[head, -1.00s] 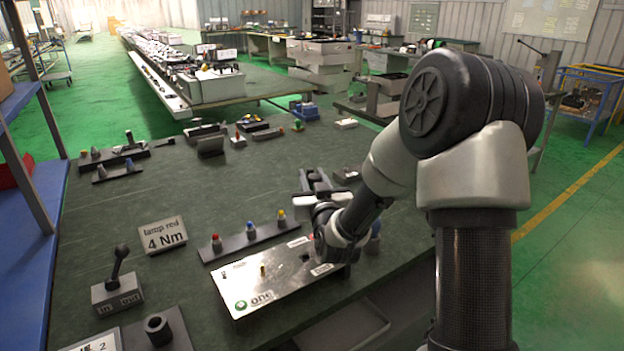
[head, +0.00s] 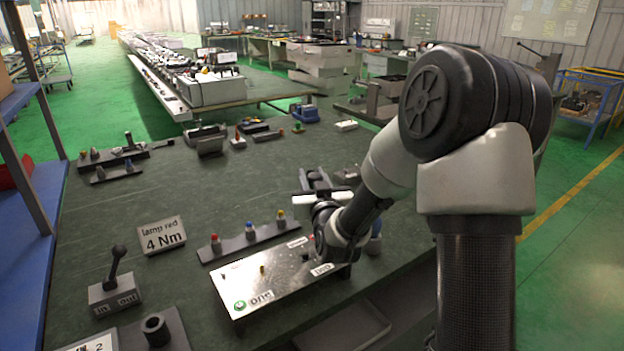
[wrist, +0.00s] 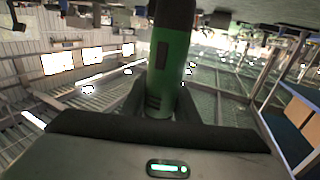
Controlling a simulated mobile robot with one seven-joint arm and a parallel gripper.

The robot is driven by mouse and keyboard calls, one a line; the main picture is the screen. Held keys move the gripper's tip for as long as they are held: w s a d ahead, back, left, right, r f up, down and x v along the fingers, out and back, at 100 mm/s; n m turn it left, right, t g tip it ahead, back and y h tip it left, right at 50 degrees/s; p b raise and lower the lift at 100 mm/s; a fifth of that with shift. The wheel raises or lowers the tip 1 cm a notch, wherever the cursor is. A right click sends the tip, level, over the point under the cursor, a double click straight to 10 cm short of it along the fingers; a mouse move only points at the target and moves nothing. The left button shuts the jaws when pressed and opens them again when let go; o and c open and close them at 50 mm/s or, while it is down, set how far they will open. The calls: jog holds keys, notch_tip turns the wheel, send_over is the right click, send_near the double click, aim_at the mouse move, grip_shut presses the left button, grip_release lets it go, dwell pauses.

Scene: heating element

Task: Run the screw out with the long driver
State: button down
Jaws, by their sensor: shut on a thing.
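A green driver with a dark upper part (wrist: 172,60) stands between the dark fingers of my gripper (wrist: 160,105) in the wrist view. The fingers are shut on it. In the head view my gripper (head: 316,185) is over the far right end of a pale metal box (head: 245,285) on the bench. The driver cannot be made out there, and its tip is out of sight. A small brass-coloured peg or screw (head: 262,270) stands upright on the box top. My wrist hides the box's right end, so I cannot tell whether the driver touches a screw.
A dark rack (head: 240,243) with red, blue and yellow-topped pieces lies behind the box. The bench middle is clear.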

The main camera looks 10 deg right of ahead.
jog(key=shift+s+f+b, duration=0.1)
jog(key=shift+f+b, duration=0.7)
jog(key=shift+b, duration=0.4)
dwell(1.6)
jog(key=shift+r, duration=0.1)
jog(key=shift+r+p, duration=1.15)
jog(key=shift+r, duration=1.55)
